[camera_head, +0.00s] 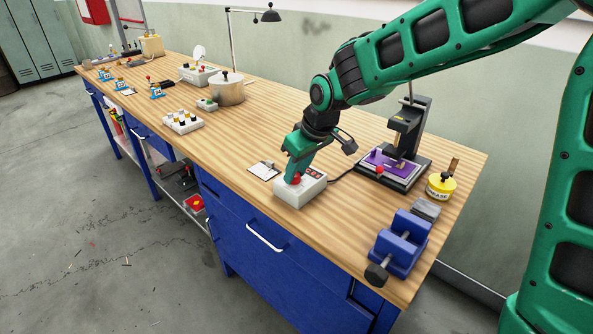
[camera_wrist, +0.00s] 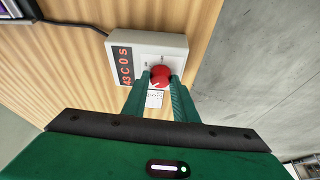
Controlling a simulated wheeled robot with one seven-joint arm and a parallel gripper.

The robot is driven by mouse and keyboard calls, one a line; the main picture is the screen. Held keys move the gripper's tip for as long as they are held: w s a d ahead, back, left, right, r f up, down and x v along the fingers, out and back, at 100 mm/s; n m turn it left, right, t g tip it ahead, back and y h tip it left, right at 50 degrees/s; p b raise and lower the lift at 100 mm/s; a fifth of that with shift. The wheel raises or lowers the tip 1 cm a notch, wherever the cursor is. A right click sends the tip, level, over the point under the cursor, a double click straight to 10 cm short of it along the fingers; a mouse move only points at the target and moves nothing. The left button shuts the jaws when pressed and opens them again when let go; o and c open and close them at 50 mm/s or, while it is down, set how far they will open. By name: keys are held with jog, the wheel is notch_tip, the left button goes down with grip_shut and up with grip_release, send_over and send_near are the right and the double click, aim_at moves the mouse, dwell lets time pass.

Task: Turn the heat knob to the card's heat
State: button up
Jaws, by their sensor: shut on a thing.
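The red heat knob (camera_wrist: 161,75) sits on top of a white control box (camera_head: 302,191). My gripper (camera_head: 293,174) reaches down from above and is shut on the knob, with one finger on each side of it in the wrist view. The knob's white pointer mark is too small to read surely. Red digits on the box's dark display (camera_wrist: 125,66) seem to read 43 C and 0 S.
A black press with a purple plate (camera_head: 388,163) stands right of the box, joined by a cable. A yellow tin (camera_head: 440,186) and a blue vise (camera_head: 402,245) are at the right end.

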jog(key=shift+w+a+r+m+t, duration=0.15)
jog(key=shift+m+t, duration=0.15)
jog(key=shift+m, duration=0.7)
jog(key=shift+h, duration=0.3)
jog(key=o, duration=0.9)
jog(key=shift+o, duration=0.6)
jog(key=v, duration=1)
jog(key=shift+d+r, duration=0.2)
jog(key=shift+r, duration=0.05)
